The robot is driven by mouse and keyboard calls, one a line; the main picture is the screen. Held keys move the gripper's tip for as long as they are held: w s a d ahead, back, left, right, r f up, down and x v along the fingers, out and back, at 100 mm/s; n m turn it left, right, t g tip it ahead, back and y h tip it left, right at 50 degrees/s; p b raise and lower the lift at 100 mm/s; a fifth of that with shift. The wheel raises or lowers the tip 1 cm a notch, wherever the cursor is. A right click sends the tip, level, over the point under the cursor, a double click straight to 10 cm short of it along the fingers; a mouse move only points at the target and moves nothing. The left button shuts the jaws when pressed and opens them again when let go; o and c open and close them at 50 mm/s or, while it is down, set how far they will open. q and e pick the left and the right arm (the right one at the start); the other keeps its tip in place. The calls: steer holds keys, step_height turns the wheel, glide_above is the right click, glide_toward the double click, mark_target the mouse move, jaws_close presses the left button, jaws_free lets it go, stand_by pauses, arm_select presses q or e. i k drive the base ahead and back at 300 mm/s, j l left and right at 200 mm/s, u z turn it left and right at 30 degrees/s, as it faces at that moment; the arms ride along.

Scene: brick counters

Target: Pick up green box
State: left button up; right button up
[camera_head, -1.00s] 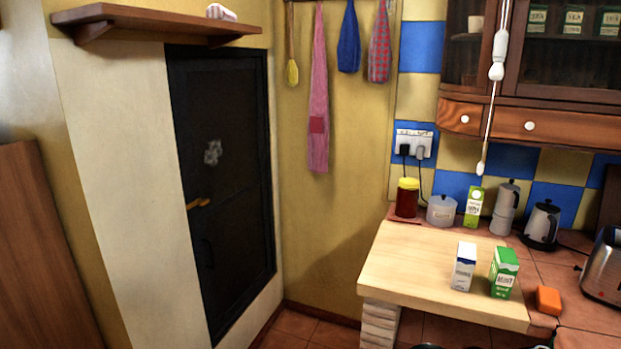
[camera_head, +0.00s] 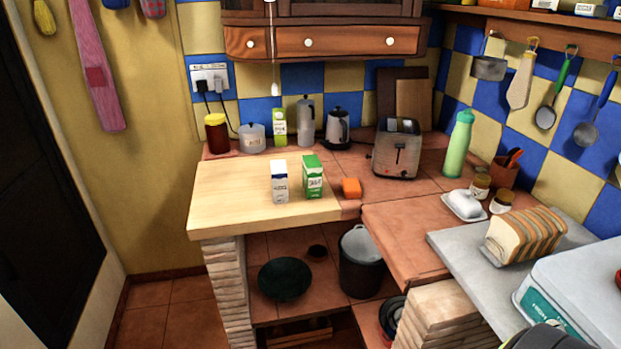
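A green and white box (camera_head: 313,178) stands upright on the light wooden board (camera_head: 225,200) of the counter. A taller, slim green and white carton (camera_head: 280,128) stands farther back against the tiled wall. Neither of my grippers can be made out in the view.
An orange block (camera_head: 351,188) lies right of the green box. A sliced loaf (camera_head: 524,237) lies at right. The board's left part is clear.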

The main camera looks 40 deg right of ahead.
mark_target(312, 168)
steer(key=i+j, duration=0.1)
steer(key=i, duration=0.2)
steer(key=i+j, duration=0.15)
steer(key=i, duration=0.15)
steer(key=i+z, duration=0.1)
steer(key=z, duration=0.3)
steer(key=i+j+z, duration=0.1)
steer(key=z, duration=0.3)
steer(key=j+z, duration=0.1)
steer(key=z, duration=0.3)
steer(key=i, duration=0.05)
